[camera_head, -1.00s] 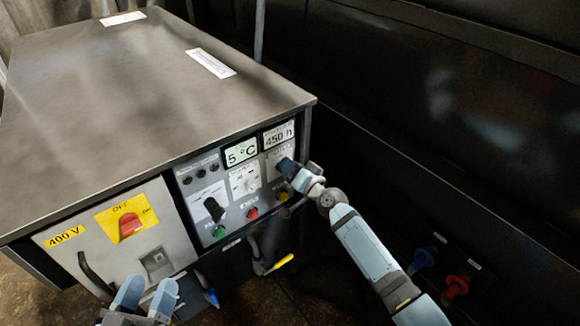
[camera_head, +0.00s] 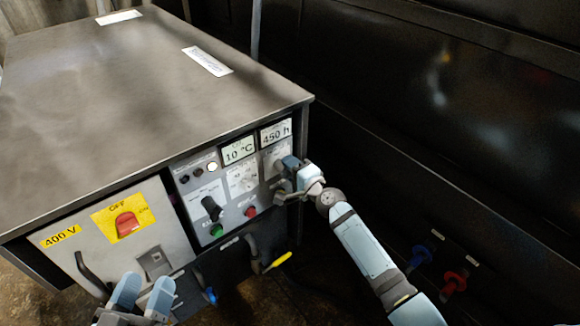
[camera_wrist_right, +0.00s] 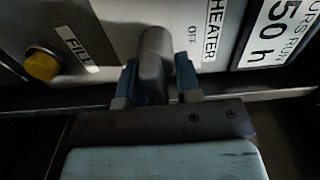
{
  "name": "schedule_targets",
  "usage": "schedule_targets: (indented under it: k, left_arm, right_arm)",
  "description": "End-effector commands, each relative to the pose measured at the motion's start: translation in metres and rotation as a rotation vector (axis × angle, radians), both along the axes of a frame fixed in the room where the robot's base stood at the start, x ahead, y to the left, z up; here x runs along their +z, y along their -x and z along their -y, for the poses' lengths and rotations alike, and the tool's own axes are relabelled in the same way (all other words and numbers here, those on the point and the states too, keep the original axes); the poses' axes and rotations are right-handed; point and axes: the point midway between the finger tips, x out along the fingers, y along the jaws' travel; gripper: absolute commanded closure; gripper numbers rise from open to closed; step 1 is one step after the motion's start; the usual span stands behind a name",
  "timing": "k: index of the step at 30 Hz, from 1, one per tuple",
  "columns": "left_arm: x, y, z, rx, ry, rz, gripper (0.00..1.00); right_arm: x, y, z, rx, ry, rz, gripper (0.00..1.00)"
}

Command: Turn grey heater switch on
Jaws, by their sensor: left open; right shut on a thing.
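The grey heater switch (camera_wrist_right: 155,50) is a rounded grey knob on the panel beside the "HEATER" and "OFF" lettering in the right wrist view. My right gripper (camera_wrist_right: 157,78) is shut on it, with one blue finger on each side. In the head view my right gripper (camera_head: 285,172) is at the right edge of the control panel and hides most of the switch. A small lamp (camera_head: 212,167) at the panel's top glows pale. My left gripper (camera_head: 143,292) is open and empty, below the 400 V panel.
A temperature display (camera_head: 238,151) reads 10 °C, beside an hours display (camera_head: 275,134) reading 450 h. Nearby are a black selector (camera_head: 212,208), a red button (camera_head: 250,212), a green button (camera_head: 216,230) and a red main switch (camera_head: 127,225). A yellow button (camera_wrist_right: 42,65) shows by "FILL".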

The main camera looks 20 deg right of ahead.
Motion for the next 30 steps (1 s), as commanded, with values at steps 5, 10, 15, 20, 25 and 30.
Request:
schedule_targets:
  k: [5, 10, 15, 20, 25, 30]
  left_arm:
    - [-0.0005, -0.0002, 0.0002, 0.0, 0.0, 0.0, 0.47]
    - [-0.0017, -0.0004, 0.0005, 0.0, -0.001, -0.002, 0.47]
    - [-0.0023, -0.0006, 0.0006, -0.001, -0.001, -0.003, 0.47]
    - [-0.0022, -0.0006, 0.0005, -0.001, -0.001, -0.003, 0.47]
    - [-0.002, -0.0006, 0.0006, -0.001, -0.001, -0.003, 0.47]
    - [-0.0007, -0.0005, 0.0005, 0.0, -0.001, -0.002, 0.47]
  right_arm:
    - [-0.0021, 0.0006, 0.0, 0.001, -0.033, -0.014, 0.92]
    - [-0.0023, 0.0006, 0.0, 0.001, -0.042, -0.017, 0.92]
    - [-0.0022, 0.0007, -0.0001, 0.001, -0.042, -0.017, 0.92]
    - [-0.0022, 0.0007, -0.0001, 0.001, -0.041, -0.017, 0.61]
    - [-0.0016, 0.0005, -0.0001, 0.001, -0.04, -0.016, 0.61]
    - [-0.0012, 0.0035, 0.0012, 0.0, -0.04, -0.016, 0.61]
